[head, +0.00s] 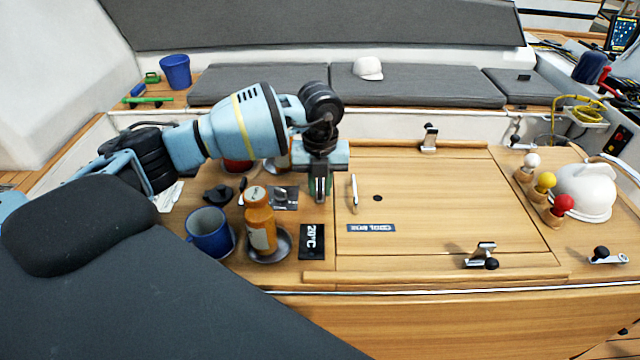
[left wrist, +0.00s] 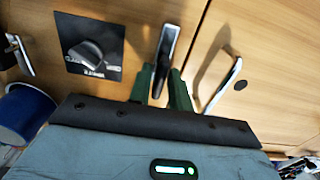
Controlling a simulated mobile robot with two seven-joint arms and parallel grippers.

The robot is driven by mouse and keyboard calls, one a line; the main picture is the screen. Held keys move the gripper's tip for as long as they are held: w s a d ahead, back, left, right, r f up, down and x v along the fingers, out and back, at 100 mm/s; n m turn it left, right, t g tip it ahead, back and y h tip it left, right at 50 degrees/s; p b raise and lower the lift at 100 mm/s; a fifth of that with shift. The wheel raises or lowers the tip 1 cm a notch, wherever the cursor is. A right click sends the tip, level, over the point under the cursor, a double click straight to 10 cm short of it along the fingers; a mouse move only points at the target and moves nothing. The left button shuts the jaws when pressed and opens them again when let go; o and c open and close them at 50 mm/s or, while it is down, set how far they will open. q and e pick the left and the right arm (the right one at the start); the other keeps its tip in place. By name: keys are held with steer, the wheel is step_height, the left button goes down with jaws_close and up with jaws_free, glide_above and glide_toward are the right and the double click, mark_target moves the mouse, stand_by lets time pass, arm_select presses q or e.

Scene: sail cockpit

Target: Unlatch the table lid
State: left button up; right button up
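The wooden table lid (head: 450,200) lies closed, with a dark round hole, a small metal handle (head: 354,193) and a dark label (head: 371,228). A latch (head: 429,138) sits at its far edge and another with a black knob (head: 484,256) at its near edge. My left gripper (head: 320,192) points down just left of the lid. Its green fingers stand on either side of a chrome and black lever (left wrist: 166,52); I cannot tell whether they press on it. The lid's handle also shows in the left wrist view (left wrist: 222,86). My right gripper is not in view.
Left of the lid are a blue mug (head: 209,232), an orange bottle (head: 260,219) on a saucer, a dial plate (head: 285,197) and a black 20°C sign (head: 311,241). Coloured knobs (head: 545,182) and a white helmet (head: 585,190) stand at the right. The lid's top is clear.

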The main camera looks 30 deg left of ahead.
mark_target(321, 185)
arm_select(q)
steer(key=shift+o, duration=1.3)
steer(key=shift+r, duration=0.1)
step_height(321, 185, up, 8)
steer(key=shift+f, duration=0.2)
steer(key=shift+s+d+f, duration=0.1)
